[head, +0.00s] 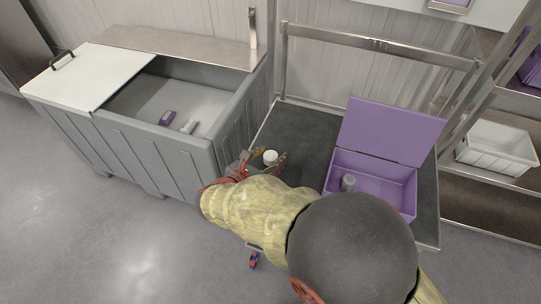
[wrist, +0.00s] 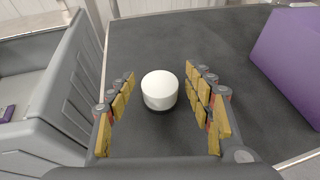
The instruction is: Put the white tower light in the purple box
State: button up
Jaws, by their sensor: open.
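The white tower light (head: 270,156) is a short round white piece on the dark cart top. In the wrist view the white tower light (wrist: 159,90) lies between the open fingers, with a gap on each side. My gripper (head: 265,160) is open around it; its yellow-padded fingers (wrist: 162,95) do not touch it. The purple box (head: 376,186) stands on the cart to the right, its lid raised at the back. Part of the purple box (wrist: 292,58) shows at the right of the wrist view.
A grey bin (head: 150,150) stands left of the cart, with a white lid (head: 78,72) half over it and a purple and a pale item inside. The cart top (head: 300,125) has a metal rail (head: 380,45) behind. A white crate (head: 497,146) sits on the shelf at right.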

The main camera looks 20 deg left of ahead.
jog(key=p+v, duration=0.3)
jog(key=v, duration=0.8)
jog(key=shift+s+a+p, duration=0.1)
jog(key=shift+s+p, duration=0.2)
